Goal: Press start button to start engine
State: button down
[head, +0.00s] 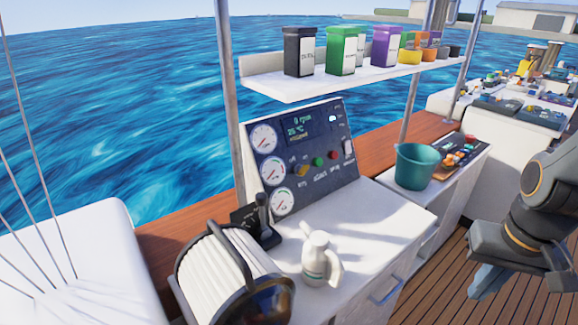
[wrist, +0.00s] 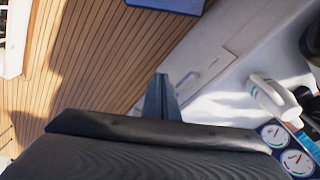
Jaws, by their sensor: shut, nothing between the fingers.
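The engine panel (head: 345,185) stands tilted at the back of the white console, with gauges on its left and a small display reading 0 rpm. A green button (head: 317,162), a red button (head: 333,155) and a small yellow one sit in a row on it; their labels are too small to read surely. My gripper (head: 487,283) is at the lower right over the deck, well apart from the panel. In the wrist view my gripper (wrist: 162,95) is shut and empty. Part of the panel's gauges (wrist: 298,163) shows at that view's lower right corner; the buttons are not visible there.
A white bottle (head: 316,262) and a black lever (head: 263,220) stand on the console before the panel. A teal bucket (head: 415,167) stands to its right. A shelf (head: 350,80) with several containers hangs above. Deck floor (head: 425,300) is clear between console and gripper.

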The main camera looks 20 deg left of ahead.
dwell(0.3)
jog(key=w+a+f+n+t+y+b, duration=0.15)
jog(key=w+a+t, duration=0.35)
jog(key=w, duration=0.7)
jog(key=w+a+f+n+t+y+b, duration=0.1)
jog(key=w+a+f+t+b, duration=0.2)
jog(key=w+a, duration=0.7)
jog(key=w+a+r+n+t+y+b, duration=0.1)
jog(key=w+a+t+y+b, duration=0.1)
jog(key=w+a, duration=0.4)
jog(key=w+a+r+n+t+y+b, duration=0.2)
jog(key=w+a+t+y+b, duration=0.1)
jog(key=a, duration=0.7)
jog(key=w+t+y, duration=0.1)
jog(key=w+t, duration=0.1)
jog(key=t, duration=0.1)
jog(key=shift+w+a+r, duration=0.15)
jog(key=shift+w+a, duration=0.2)
jog(key=shift+w, duration=0.05)
jog(key=shift+w+a, duration=0.1)
